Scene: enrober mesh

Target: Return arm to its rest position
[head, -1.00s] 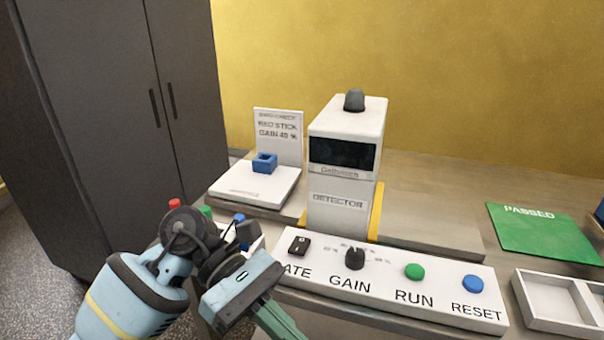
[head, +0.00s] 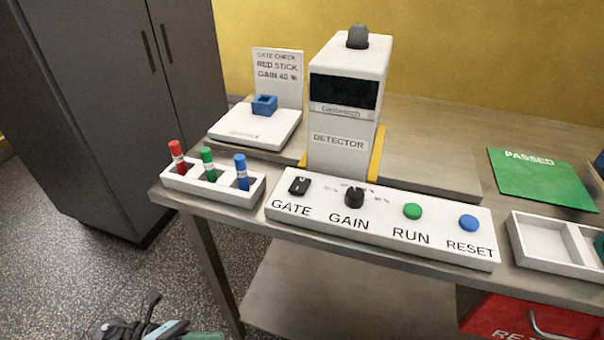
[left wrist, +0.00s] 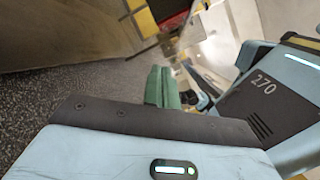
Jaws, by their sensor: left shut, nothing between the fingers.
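My left arm (head: 140,330) shows only at the bottom edge of the head view, low in front of the table and clear of it. In the left wrist view the green fingers of my left gripper (left wrist: 161,88) are together, with nothing seen between them. Most of this arm is below the head view. My right gripper is not in view.
The table holds a rack (head: 211,188) of red, green and blue sticks, a control panel (head: 380,232), a detector (head: 342,140), a white pad (head: 250,132) with a blue block (head: 264,105), a green PASSED mat (head: 540,180) and a white tray (head: 550,262). A red bin (head: 500,318) stands below. A dark cabinet (head: 100,90) is left.

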